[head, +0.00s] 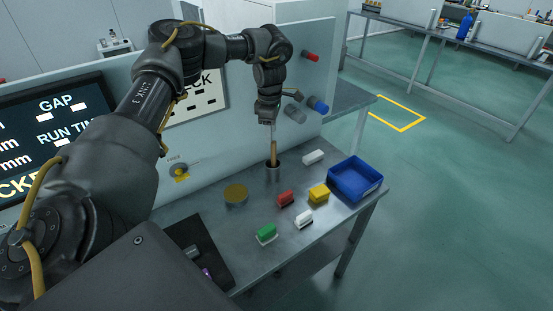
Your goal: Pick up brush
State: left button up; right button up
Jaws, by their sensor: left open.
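The brush (273,151) stands upright in a small dark metal cup (272,173) on the grey table; its tan handle sticks up and its lower end is hidden in the cup. My left gripper (271,129) points down right above the brush handle, its tips at or very close to the handle's top. It is open; I cannot tell whether the handle's top is between the fingers. My right gripper is not in view.
Red (285,198), yellow (319,193), green (266,234) and white (304,219) blocks lie in front of the cup. A blue bin (356,180) stands at the table's right edge. A round brownish disc (236,194) lies left. The upright panel (215,145) with knobs stands behind.

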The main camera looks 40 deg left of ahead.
aim_at(274, 152)
pick_arm(q)
jog(key=f, duration=0.4)
jog(key=shift+w+a+p, duration=0.15)
jog(key=shift+w+p, duration=0.05)
jog(key=shift+p, duration=0.1)
jog(key=shift+s+f, duration=0.1)
jog(key=shift+f, duration=0.15)
jog(key=f, duration=0.1)
jog(key=f+p, duration=0.1)
jog(key=f, duration=0.1)
jog(key=f+p, duration=0.1)
jog(key=shift+w+d+f, duration=0.25)
jog(key=shift+w+d, duration=0.05)
jog(key=shift+d, duration=0.05)
jog(key=shift+f, duration=0.25)
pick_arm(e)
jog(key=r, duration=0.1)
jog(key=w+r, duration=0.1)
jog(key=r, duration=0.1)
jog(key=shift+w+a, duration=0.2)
pick_arm(q)
jog(key=shift+c, duration=0.4)
grip_shut()
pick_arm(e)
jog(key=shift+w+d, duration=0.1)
